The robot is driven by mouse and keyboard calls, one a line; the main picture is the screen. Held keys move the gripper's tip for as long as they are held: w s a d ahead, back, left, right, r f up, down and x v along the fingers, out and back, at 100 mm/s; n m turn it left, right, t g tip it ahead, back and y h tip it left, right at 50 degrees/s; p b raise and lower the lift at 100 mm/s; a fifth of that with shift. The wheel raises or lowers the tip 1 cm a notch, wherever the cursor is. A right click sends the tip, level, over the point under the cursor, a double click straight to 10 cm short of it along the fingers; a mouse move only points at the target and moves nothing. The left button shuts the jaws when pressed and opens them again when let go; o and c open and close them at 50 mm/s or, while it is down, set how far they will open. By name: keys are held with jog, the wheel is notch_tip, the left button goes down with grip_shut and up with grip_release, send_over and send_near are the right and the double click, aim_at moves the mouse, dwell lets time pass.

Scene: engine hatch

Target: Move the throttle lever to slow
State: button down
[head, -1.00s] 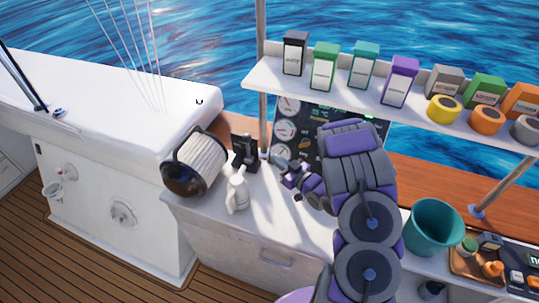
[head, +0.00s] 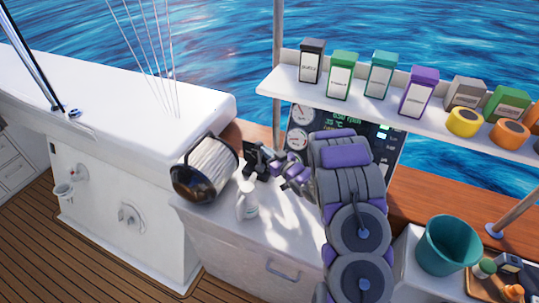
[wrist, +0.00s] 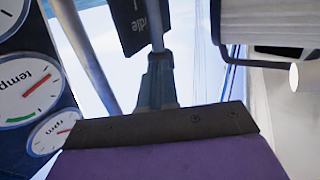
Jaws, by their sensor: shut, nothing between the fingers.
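The throttle unit (head: 252,158) is a small black piece on the white counter, right of the striped filter drum; my gripper partly covers it in the head view. In the wrist view a grey shaft, likely the throttle lever (wrist: 158,78), rises just beyond my gripper beside a black plate (wrist: 135,22) lettered "idle". My gripper (head: 274,164) is shut and empty, close to the throttle unit. Its dark edge (wrist: 165,125) spans the lower wrist view and hides the lower end of the shaft. Whether it touches the lever I cannot tell.
The filter drum (head: 205,170) and a white spray bottle (head: 246,199) stand close by on the left. A gauge panel (head: 378,142) stands behind my arm. A shelf of boxes (head: 340,97) hangs above. A teal bucket (head: 447,246) stands at right.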

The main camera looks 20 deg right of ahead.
aim_at(257, 146)
jog(key=shift+r, duration=0.1)
jog(key=w+a+g+p, duration=0.1)
jog(key=p, duration=0.1)
jog(key=w+a+r+n+g+h+p, duration=0.1)
jog(key=w+a+p, duration=0.1)
jog(key=shift+r+g, duration=0.15)
jog(key=shift+g, duration=0.25)
jog(key=shift+w+a+f+n+g+h+p, duration=0.4)
jog(key=shift+w+a+n+g+h+p, duration=0.1)
jog(key=shift+w+a+g+p, duration=0.15)
jog(key=shift+s+d, duration=0.1)
jog(key=shift+s, duration=0.05)
